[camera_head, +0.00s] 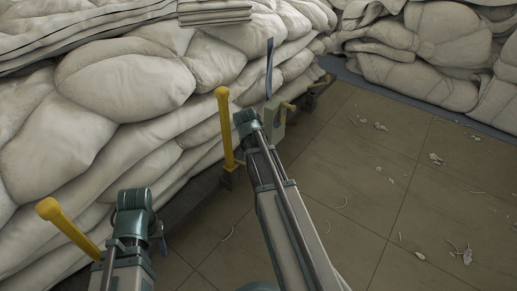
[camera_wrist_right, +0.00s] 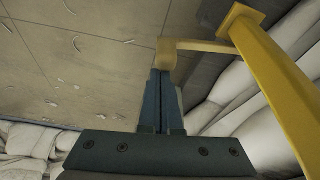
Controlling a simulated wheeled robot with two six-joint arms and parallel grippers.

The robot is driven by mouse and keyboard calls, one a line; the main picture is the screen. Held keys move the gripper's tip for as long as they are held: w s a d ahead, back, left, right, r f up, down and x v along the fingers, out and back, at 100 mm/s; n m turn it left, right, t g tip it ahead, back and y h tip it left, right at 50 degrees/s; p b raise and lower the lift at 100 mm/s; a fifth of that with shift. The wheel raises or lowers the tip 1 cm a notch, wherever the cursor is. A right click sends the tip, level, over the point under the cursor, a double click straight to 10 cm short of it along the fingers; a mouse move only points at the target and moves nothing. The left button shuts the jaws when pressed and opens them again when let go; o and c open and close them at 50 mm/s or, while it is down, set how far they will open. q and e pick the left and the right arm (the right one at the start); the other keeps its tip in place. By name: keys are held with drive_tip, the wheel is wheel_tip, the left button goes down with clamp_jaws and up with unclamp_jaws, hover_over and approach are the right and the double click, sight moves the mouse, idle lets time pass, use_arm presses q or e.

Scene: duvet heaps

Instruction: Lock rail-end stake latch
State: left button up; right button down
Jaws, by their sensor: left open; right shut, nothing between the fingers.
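A yellow stake (camera_head: 226,130) stands upright against the duvet heap, left of my right arm. In the right wrist view the yellow post (camera_wrist_right: 272,75) rises at the right, and a yellow bar (camera_wrist_right: 205,46) runs left from it to a tan end block (camera_wrist_right: 167,54). My right gripper (camera_wrist_right: 160,75) is shut and empty, with its fingertips right at this block; whether they touch it cannot be told. In the head view a pale bracket (camera_head: 272,117) with a yellow knob (camera_head: 288,106) sits beyond my right wrist, which hides the right fingers. My left gripper (camera_head: 160,240) is open and empty, partly hidden by its wrist.
White duvets (camera_head: 125,80) are piled high along the left, with another heap (camera_head: 430,45) at the back right. A second yellow stake (camera_head: 68,228) leans at the lower left. The tiled floor (camera_head: 370,190) is open, with scattered scraps.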

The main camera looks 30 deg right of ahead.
drive_tip(key=shift+s+a+m, duration=0.45)
drive_tip(key=shift+a+m, duration=0.05)
drive_tip(key=shift+a, duration=0.1)
drive_tip(key=shift+s+a, duration=0.35)
drive_tip(key=shift+a, duration=0.2)
drive_tip(key=shift+s+a, duration=0.1)
drive_tip(key=shift+a, duration=0.1)
drive_tip(key=shift+w+d, duration=0.3)
drive_tip(key=shift+d, duration=0.2)
use_arm(q)
wheel_tip(320, 180, up, 9)
drive_tip(key=d+p, duration=0.1)
drive_tip(key=p, duration=0.8)
drive_tip(key=shift+r, duration=0.2)
use_arm(e)
wheel_tip(320, 180, up, 10)
drive_tip(key=shift+f, duration=0.25)
